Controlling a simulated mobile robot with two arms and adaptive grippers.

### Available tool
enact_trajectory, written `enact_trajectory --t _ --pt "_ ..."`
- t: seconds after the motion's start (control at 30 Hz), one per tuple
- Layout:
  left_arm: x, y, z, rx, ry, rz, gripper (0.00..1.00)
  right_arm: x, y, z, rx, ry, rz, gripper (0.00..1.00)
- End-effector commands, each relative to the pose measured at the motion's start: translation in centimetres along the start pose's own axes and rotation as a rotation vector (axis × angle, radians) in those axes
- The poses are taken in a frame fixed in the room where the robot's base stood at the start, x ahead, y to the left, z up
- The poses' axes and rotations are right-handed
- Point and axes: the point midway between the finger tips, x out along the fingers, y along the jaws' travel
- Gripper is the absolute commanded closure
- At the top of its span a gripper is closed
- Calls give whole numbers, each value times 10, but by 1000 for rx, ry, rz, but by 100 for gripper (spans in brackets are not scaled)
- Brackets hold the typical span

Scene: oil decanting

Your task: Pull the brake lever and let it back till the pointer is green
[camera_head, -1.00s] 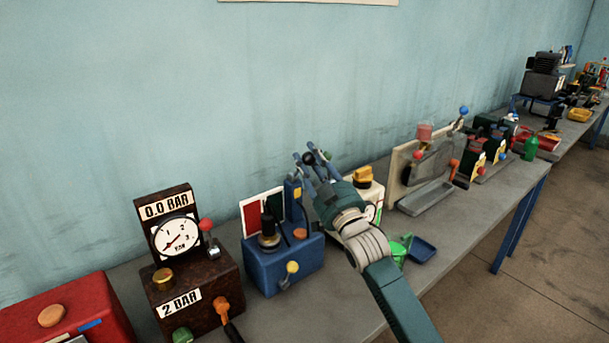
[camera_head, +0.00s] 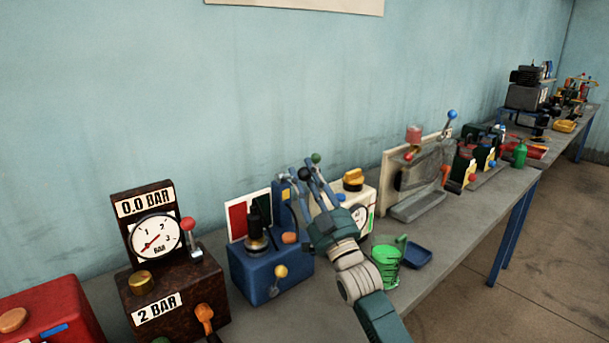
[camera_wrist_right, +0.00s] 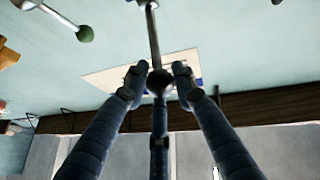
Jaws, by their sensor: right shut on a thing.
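A blue box (camera_head: 262,268) on the bench has a panel (camera_head: 237,222) behind it, red at left and green at right, with a dark upright piece (camera_head: 255,215) in front. I cannot make out a pointer clearly. My right gripper (camera_head: 304,175) is above and right of this box, shut on a dark round knob. In the right wrist view the fingers close around the dark knob (camera_wrist_right: 159,82) at the end of a metal rod (camera_wrist_right: 153,38), seemingly the brake lever. Its foot is hidden in the head view. My left gripper is out of view.
A brown gauge box (camera_head: 175,290) stands at left, with a red-knobbed lever (camera_head: 188,224). A white device with a yellow knob (camera_head: 353,177) is close behind my right gripper. A green cup (camera_head: 387,265) and blue tray (camera_head: 415,256) lie right of my arm.

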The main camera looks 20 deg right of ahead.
Motion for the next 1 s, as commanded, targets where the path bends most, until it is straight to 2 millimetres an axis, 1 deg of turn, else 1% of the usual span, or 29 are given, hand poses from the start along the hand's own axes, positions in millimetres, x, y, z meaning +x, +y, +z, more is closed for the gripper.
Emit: enact_trajectory --t 0.03,0.27,0.3,0.37,0.63,0.73,0.87,1.0 --pt "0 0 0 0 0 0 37 -2 0 5 -1 -10 0 100" --pt "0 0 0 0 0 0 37 -2 0 5 -1 -11 0 100" --pt "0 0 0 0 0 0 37 -2 0 5 -1 -11 0 66" --pt "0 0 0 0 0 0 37 -2 0 5 -1 -10 0 55" --pt "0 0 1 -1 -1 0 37 -1 0 3 0 -6 0 55" --pt "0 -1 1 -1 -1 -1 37 -6 0 3 0 -7 0 55" --pt "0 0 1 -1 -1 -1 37 -25 0 4 0 -8 0 55" --pt "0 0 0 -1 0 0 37 -55 0 4 0 -9 -1 55"
